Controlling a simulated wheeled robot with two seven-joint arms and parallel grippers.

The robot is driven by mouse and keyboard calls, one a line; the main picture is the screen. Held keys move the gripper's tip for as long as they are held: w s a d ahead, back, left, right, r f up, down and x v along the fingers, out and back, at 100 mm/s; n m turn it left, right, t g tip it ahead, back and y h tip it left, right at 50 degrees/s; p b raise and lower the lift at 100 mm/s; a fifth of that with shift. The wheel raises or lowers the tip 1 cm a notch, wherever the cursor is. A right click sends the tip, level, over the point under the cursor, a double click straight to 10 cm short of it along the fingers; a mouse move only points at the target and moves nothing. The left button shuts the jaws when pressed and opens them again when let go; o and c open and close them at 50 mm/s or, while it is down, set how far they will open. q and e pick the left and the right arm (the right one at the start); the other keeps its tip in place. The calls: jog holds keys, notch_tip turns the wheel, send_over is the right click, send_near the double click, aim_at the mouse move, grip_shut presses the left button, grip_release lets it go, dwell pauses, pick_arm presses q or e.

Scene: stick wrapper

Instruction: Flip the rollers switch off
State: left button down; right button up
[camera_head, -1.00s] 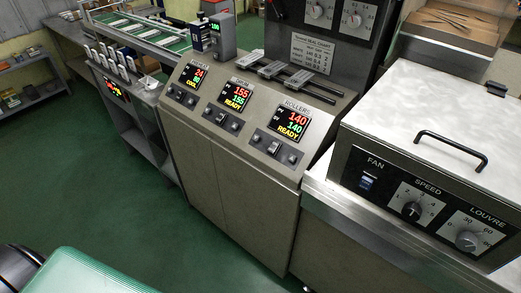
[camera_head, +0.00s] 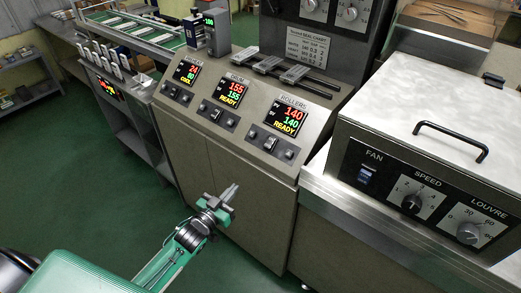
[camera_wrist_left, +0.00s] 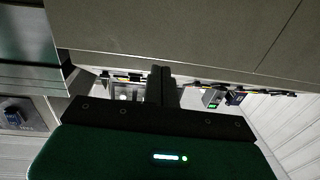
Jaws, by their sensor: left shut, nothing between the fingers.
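I cannot tell the rocker's position at this size. My left gripper (camera_head: 231,191) is in front of the machine's lower front, below and left of the switch in the picture, apart from it. Its fingers are shut and empty. In the left wrist view the closed dark fingers (camera_wrist_left: 161,87) show against the machine. My right gripper is not in view.
Two similar switch sets sit to the left, under the DRUM display (camera_head: 232,91) and a display reading COOL (camera_head: 187,72). A fan unit (camera_head: 420,195) with a switch and knobs stands at the right. Sliding bars (camera_head: 290,74) lie above the panel. Green floor is free at left.

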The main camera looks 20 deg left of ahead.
aim_at(270, 143)
pick_arm(q)
notch_tip(270, 143, up, 12)
jog(key=d+m+t+h, duration=0.1)
jog(key=d+t+h, duration=0.1)
jog(key=shift+s+d+r+h, duration=0.15)
jog(key=shift+s+r+h, duration=0.1)
jog(key=shift+s+h, duration=0.15)
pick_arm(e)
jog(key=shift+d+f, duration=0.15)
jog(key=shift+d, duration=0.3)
pick_arm(q)
jog(key=shift+w, duration=0.1)
